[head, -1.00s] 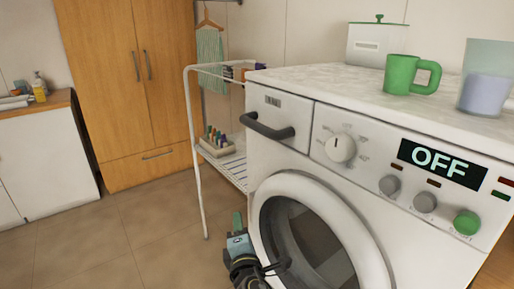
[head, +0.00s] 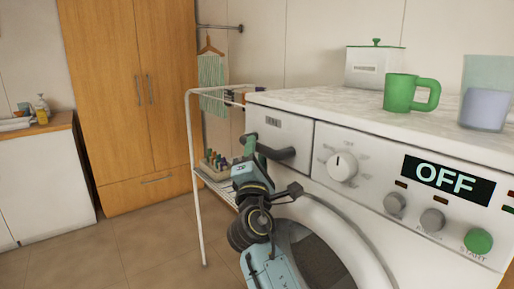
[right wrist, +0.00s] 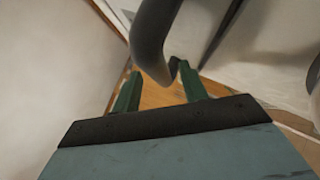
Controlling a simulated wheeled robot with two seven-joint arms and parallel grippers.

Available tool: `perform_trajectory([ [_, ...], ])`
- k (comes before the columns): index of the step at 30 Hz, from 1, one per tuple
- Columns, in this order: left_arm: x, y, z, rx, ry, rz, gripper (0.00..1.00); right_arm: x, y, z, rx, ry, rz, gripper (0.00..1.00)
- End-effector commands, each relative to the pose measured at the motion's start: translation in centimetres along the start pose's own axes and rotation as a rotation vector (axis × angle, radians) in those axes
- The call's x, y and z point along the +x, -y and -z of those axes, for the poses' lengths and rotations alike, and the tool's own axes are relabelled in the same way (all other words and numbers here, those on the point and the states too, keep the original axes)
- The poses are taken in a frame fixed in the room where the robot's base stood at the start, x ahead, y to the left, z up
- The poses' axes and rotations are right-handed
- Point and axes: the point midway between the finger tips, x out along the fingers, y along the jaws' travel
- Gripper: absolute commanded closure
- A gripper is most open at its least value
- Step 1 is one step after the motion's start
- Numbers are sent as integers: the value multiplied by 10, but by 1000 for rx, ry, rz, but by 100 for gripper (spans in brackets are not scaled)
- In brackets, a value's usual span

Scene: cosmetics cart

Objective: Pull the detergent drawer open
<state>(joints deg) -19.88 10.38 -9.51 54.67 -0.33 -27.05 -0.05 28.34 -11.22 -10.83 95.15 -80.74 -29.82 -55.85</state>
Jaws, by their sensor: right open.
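The detergent drawer (head: 296,134) is the white front panel at the washing machine's upper left, and it looks closed. Its dark grey bar handle (head: 279,153) is partly hidden by my right gripper. My right gripper (head: 251,148) is raised in front of the handle's left part, open. In the right wrist view, the dark handle (right wrist: 150,38) reaches down to between the two green fingertips of the gripper (right wrist: 160,70). I cannot tell whether a finger touches it. My left gripper is not in view.
The washing machine (head: 345,122) has a dial (head: 342,167), an OFF display (head: 447,180) and a round door below the drawer. A green mug (head: 400,93), a white canister and a clear cup stand on top. A white rack (head: 192,150) stands close to the left.

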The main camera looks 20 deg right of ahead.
Motion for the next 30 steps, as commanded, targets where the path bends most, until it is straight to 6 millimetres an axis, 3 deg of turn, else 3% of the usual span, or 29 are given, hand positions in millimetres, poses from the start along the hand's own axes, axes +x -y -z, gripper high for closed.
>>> perform_trajectory([
  [6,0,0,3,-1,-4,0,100,19,1,0,1,-1,1,57],
  [16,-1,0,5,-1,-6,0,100,21,1,0,1,-1,1,58],
  [25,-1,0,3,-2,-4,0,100,21,1,0,1,-1,1,97],
  [30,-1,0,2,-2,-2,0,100,21,1,1,1,-1,1,100],
])
